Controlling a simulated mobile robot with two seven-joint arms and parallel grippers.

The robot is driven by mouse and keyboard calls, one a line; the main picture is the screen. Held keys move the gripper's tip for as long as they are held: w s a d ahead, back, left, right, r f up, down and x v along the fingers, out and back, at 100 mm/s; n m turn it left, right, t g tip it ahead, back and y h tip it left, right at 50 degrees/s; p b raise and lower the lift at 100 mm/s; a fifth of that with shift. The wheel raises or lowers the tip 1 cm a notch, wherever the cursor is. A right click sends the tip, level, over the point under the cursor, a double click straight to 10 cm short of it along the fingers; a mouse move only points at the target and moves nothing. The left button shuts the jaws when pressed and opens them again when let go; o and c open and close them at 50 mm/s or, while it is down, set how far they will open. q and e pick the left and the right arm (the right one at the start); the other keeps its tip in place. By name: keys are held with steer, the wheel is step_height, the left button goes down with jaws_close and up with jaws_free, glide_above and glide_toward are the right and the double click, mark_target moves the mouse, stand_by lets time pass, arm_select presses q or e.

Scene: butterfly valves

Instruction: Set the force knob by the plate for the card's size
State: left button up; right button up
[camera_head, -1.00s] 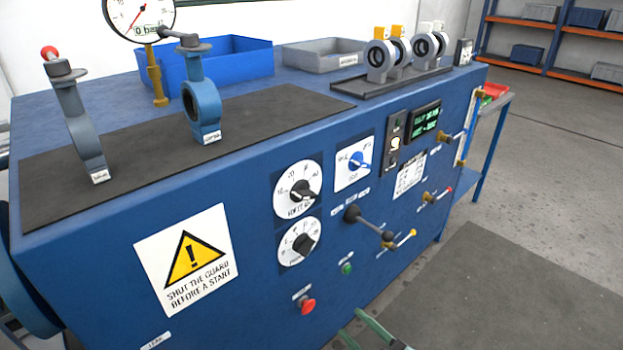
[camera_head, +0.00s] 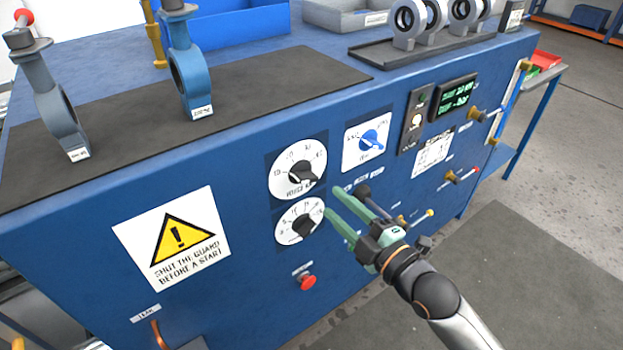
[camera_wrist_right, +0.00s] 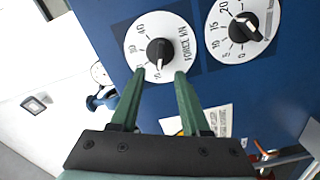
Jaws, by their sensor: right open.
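The force knob (camera_head: 302,172) is a black knob on a white round dial on the blue panel. In the right wrist view the force knob (camera_wrist_right: 160,51) sits just beyond my fingertips, and its dial reads "FORCE KN". My right gripper (camera_head: 335,201) is open and empty, in front of the panel just right of the two round dials. Its two green fingers (camera_wrist_right: 161,74) point at the force dial, with the knob free between and beyond them. A small white printed plate (camera_head: 433,152) is on the panel below the green display; its text is too small to read. My left gripper is out of view.
A second dial (camera_head: 300,222) is directly below the force dial. A small dark-framed card (camera_head: 514,15) stands at the back right. Valves stand on the bench top.

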mark_target(310, 181)
steer(key=x, duration=0.9)
steer(key=shift+c, duration=0.3)
steer(key=shift+d, duration=0.1)
jaws_close()
